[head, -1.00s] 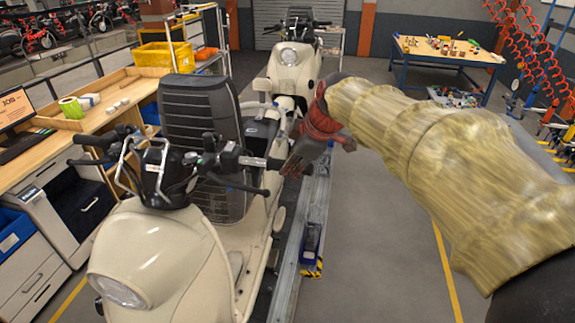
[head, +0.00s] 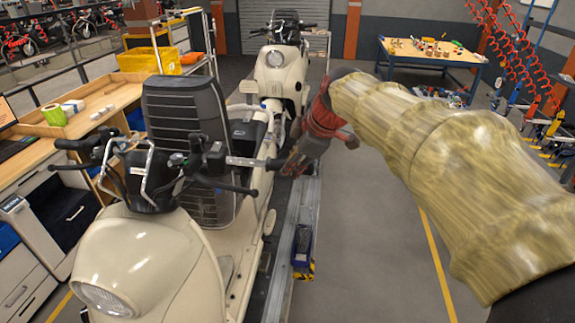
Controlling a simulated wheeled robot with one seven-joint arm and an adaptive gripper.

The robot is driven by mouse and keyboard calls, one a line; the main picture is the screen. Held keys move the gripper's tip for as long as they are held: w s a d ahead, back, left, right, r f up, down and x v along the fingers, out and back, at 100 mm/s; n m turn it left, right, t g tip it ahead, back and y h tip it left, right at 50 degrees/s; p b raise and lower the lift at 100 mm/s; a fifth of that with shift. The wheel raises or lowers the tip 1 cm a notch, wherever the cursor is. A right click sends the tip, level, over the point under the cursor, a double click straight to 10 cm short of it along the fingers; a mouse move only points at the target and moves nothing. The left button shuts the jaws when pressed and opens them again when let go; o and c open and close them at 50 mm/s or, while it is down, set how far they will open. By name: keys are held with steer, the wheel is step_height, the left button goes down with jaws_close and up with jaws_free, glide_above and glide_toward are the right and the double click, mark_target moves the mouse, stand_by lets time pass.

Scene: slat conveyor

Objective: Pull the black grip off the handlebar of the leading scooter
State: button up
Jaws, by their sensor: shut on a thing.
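The leading cream scooter (head: 150,262) stands in front at the left, its handlebar (head: 243,161) pointing right toward my gripper. A length of bare grey bar shows between the control cluster and the black grip (head: 271,164). My gripper (head: 280,164) is shut on this grip at the bar's outer end; its fingers hide part of it. I cannot tell whether the bar's tip is still inside the grip. The scooter's other black grip (head: 72,144) is on the far left end of the handlebar.
A second cream scooter (head: 280,72) stands behind on the conveyor (head: 296,225). A workbench (head: 80,122) with a yellow bin (head: 148,60) is at the left. A blue-framed table (head: 430,52) is at the back right. The floor right of the conveyor is clear.

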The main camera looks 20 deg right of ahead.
mark_target(310, 166)
steer(key=shift+s+d+b, duration=0.3)
steer(key=shift+s+d, duration=0.1)
steer(key=shift+d, duration=0.2)
steer(key=shift+s+d+b, duration=0.4)
steer(key=shift+s+d, duration=0.05)
steer(key=shift+d, duration=0.2)
steer(key=shift+s+d+b, duration=0.4)
steer(key=shift+d, duration=0.2)
steer(key=shift+s+d+b, duration=0.3)
steer(key=shift+d+b, duration=0.05)
steer(key=shift+d, duration=0.15)
steer(key=shift+a, duration=0.1)
